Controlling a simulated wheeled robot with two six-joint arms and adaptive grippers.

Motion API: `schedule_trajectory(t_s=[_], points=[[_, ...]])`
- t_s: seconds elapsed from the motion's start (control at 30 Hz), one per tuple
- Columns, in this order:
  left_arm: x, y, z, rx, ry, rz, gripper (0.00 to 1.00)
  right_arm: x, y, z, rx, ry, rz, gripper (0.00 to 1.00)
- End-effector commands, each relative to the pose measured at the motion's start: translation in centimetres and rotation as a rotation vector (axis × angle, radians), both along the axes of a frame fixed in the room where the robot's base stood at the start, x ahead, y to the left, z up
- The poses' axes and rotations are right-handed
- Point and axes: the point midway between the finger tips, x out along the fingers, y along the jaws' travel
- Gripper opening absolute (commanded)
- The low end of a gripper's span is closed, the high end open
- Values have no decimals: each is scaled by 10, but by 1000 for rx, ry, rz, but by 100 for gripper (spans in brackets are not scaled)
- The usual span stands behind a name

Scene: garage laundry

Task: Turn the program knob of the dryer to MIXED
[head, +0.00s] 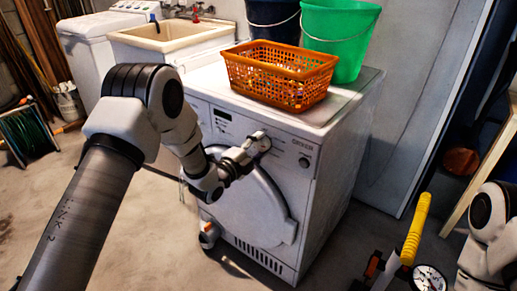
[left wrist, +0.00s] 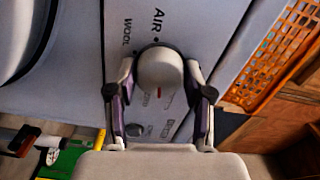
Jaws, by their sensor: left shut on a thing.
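The white dryer (head: 235,205) stands in the middle of the head view. My left gripper (head: 254,145) reaches its upper front panel and is shut on the program knob, which the gripper mostly hides there. In the left wrist view the round pale knob (left wrist: 160,72) sits between the two fingers of my left gripper (left wrist: 160,85), one on each side. A small red mark shows on the knob's lower part. AIR and WOOL are readable above it; the lettering below is partly covered, and I cannot make out MIXED. My right gripper is out of view.
An orange basket (head: 280,75), a green bucket (head: 338,38) and a dark blue bucket (head: 272,18) stand on the dryer. A small dark button (head: 304,162) is right of the gripper. A yellow-handled tool with a gauge (head: 417,230) stands at lower right.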

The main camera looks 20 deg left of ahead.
Motion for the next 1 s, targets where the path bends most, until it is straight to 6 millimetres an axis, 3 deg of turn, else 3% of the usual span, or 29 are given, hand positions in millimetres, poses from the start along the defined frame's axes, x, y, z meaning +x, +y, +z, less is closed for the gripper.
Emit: schedule_trajectory(t_s=[0.5, 1.0], points=[[0, 0, 1, 305, -114, 0, 16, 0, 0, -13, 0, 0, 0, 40], [0, 0, 1, 346, -128, -1, 16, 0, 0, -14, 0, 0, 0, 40]])
